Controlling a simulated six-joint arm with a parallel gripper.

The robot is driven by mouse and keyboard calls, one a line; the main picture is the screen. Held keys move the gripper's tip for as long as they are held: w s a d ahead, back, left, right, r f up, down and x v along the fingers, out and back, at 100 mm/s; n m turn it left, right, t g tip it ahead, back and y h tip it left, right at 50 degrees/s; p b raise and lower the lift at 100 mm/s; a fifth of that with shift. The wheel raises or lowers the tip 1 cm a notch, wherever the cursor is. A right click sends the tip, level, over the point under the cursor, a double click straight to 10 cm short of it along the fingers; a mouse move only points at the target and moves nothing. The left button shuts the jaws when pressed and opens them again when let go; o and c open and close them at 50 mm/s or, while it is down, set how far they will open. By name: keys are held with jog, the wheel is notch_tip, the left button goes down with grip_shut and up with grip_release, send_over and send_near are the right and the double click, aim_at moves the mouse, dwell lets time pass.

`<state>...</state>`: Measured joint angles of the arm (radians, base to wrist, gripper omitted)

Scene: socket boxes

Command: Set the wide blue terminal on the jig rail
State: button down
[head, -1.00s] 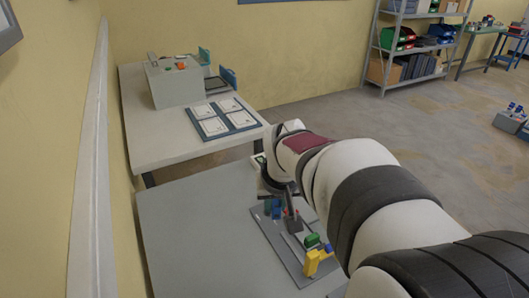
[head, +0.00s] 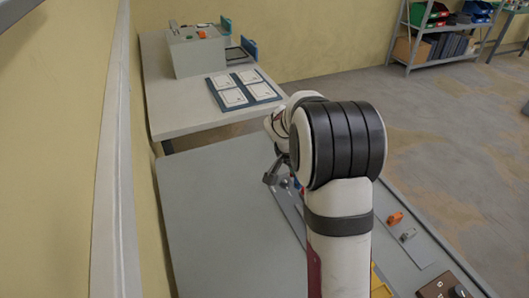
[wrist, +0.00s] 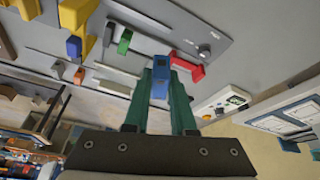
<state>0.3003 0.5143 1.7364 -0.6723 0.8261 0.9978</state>
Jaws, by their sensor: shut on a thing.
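My gripper (wrist: 160,82) has green fingers in the wrist view and is shut on a blue terminal (wrist: 160,63), which shows between and just past the fingertips. A grey plate (wrist: 170,30) with a thin bar across it lies beyond the fingertips. I cannot tell surely which bar is the jig rail, nor whether the terminal touches anything. In the head view my gripper (head: 272,177) shows small at the left of my arm, near the plate's far end. My arm hides most of the plate there, and the held terminal is not clear.
In the wrist view a red block (wrist: 187,67) is close right of the fingers. A green block (wrist: 125,41), another blue block (wrist: 74,46) and a yellow part (wrist: 76,14) are left. In the head view an orange block (head: 395,218) lies right of my arm; the left tabletop (head: 220,220) is clear.

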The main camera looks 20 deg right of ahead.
jog(key=d+f+m, duration=0.1)
jog(key=d+f, duration=0.1)
jog(key=d+f+m+g, duration=0.1)
jog(key=d+f+m, duration=0.2)
jog(key=d+f, duration=0.1)
jog(key=f, duration=0.1)
jog(key=shift+s+d+h, duration=0.3)
jog(key=shift+s+d, duration=0.1)
jog(key=shift+f, duration=2.7)
jog(key=shift+a+f, duration=0.1)
jog(key=shift+c, duration=1.3)
grip_release()
notch_tip(320, 180, up, 7)
